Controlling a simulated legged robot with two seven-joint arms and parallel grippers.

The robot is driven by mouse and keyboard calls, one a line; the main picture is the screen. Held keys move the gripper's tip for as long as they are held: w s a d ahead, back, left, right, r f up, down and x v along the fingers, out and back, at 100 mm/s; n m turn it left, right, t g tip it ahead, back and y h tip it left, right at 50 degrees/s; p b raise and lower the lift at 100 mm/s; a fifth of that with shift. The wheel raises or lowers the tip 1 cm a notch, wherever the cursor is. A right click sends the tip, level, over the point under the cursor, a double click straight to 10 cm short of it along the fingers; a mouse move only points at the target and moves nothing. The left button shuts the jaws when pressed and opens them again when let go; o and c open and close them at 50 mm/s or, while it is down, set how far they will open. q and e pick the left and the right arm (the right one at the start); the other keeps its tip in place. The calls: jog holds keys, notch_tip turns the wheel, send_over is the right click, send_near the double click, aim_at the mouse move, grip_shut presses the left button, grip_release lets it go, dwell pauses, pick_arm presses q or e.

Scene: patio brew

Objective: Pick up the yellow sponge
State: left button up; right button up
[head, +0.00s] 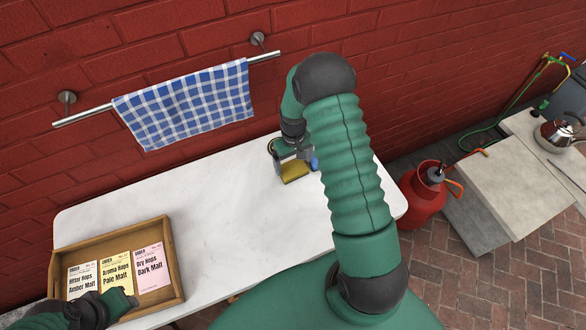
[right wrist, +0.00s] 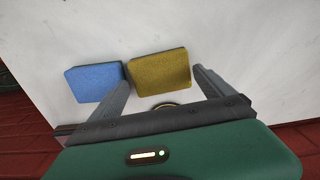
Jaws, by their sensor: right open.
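The yellow sponge (head: 295,172) lies on the white table (head: 220,200), towards its right end. In the right wrist view the yellow sponge (right wrist: 160,72) shows between and just beyond the two fingers. My right gripper (head: 293,168) is open over the sponge; in the right wrist view the open fingers (right wrist: 160,85) stand on either side with nothing held. Whether a finger touches the sponge I cannot tell. My left gripper (head: 128,299) is at the wooden tray at lower left; its jaws are not clear.
A blue sponge (right wrist: 94,82) lies close beside the yellow one, near one finger. A wooden tray (head: 170,240) with cards stands at the table's left. A blue checked towel (head: 185,105) hangs on the wall rail. A red canister (head: 425,195) stands right of the table. The middle table is clear.

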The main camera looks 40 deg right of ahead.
jog(key=shift+f, duration=0.75)
jog(key=shift+w+f, duration=0.1)
jog(key=shift+f, duration=0.2)
jog(key=c, duration=1)
jog(key=shift+r, duration=0.1)
